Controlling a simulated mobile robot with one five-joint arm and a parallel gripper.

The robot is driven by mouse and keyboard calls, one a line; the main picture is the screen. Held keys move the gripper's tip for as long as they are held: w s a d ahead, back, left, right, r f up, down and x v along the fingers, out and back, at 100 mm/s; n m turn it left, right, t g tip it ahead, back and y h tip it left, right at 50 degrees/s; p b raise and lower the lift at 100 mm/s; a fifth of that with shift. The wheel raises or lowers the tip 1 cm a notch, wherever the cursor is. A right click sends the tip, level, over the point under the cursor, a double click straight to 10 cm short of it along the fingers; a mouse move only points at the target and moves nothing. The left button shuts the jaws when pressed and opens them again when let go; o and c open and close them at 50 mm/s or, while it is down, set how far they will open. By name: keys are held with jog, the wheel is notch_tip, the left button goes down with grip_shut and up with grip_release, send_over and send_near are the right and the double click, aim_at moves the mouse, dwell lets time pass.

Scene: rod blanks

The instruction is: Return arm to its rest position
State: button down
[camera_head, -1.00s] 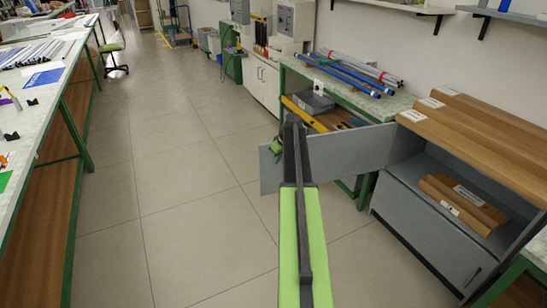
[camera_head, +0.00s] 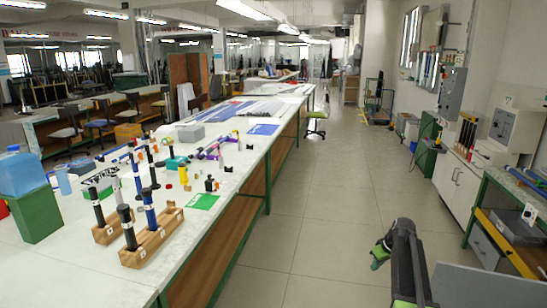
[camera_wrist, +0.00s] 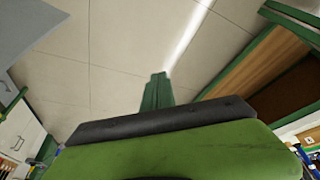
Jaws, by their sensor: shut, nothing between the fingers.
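My arm shows in the head view at the lower right, a black and green link rising from the bottom edge. My gripper (camera_head: 380,253) is a small green shape left of the arm's upper end, over the floor, partly hidden behind the link. In the wrist view the green fingers of my gripper (camera_wrist: 157,90) lie together with nothing between them, against pale floor tiles.
A long white workbench (camera_head: 190,245) on the left carries rods in wooden blocks (camera_head: 152,236) and small parts. A grey open door panel (camera_head: 490,285) is close right of my arm. The tiled aisle (camera_head: 325,200) between is clear.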

jog(key=s+a+r+n+g+p, duration=0.1)
jog(key=s+a, duration=0.2)
jog(key=a, duration=0.9)
jog(key=s+a+n+p, duration=0.1)
jog(key=s+a, duration=0.2)
jog(key=a, duration=0.8)
jog(key=s+a+m+g+h, duration=0.1)
jog(key=s+a+m, duration=0.4)
jog(key=s, duration=1)
jog(key=shift+s+a+r+g, duration=0.15)
jog(key=shift+s+a+g, duration=0.1)
jog(key=shift+a+g, duration=0.7)
jog(key=shift+d, duration=0.15)
